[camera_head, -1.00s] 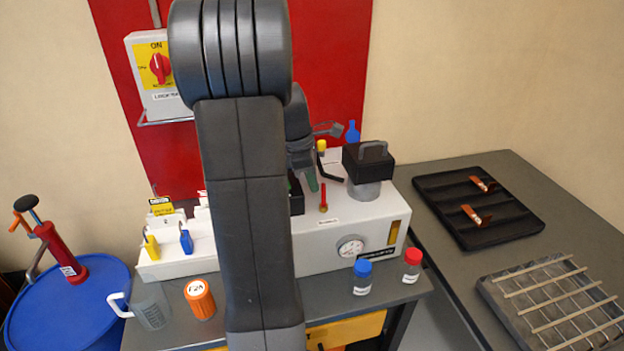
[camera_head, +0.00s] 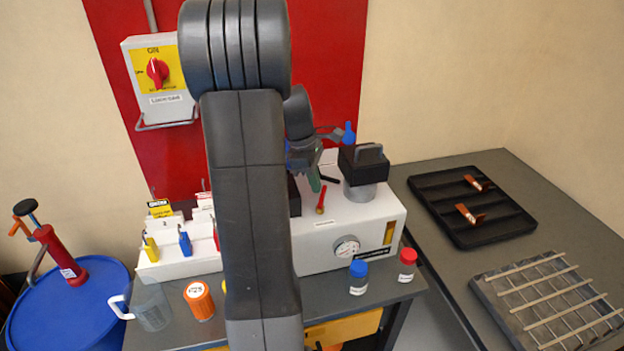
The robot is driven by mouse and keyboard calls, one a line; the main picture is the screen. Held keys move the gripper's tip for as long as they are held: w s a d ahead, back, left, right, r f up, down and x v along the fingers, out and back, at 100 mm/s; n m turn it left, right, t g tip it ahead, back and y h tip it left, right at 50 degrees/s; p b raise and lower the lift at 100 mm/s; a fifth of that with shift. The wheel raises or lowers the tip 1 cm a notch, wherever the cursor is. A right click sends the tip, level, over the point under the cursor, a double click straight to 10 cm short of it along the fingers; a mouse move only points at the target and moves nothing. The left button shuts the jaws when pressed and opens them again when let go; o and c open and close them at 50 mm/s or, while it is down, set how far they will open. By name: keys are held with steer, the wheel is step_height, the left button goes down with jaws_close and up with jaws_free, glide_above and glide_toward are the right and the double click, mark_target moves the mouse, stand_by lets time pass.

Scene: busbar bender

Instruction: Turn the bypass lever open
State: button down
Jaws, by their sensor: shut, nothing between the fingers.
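A small red lever (camera_head: 321,201) stands on the top of the white bench machine (camera_head: 345,215), tilted a little to the right. A label lies below it, too small to read, so I cannot tell for certain that this is the bypass lever. My gripper (camera_head: 307,157) is shut and empty above the back of the machine, behind and above the red lever and apart from it. Its fingertips are hard to make out. My arm hides the machine's left middle part.
A black block with a handle (camera_head: 363,163) stands right of the red lever. Blue-capped (camera_head: 359,278) and red-capped (camera_head: 407,265) jars stand in front. A switch box (camera_head: 158,80) hangs on the red panel.

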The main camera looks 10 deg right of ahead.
steer(key=shift+s+d+m+p, duration=0.1)
steer(key=shift+d+m+p, duration=0.4)
steer(key=shift+m, duration=0.5)
steer(key=shift+d, duration=0.25)
steer(key=shift+s+d, duration=0.1)
steer(key=shift+d, duration=0.05)
steer(key=shift+s+a, duration=0.15)
steer(key=shift+a, duration=0.65)
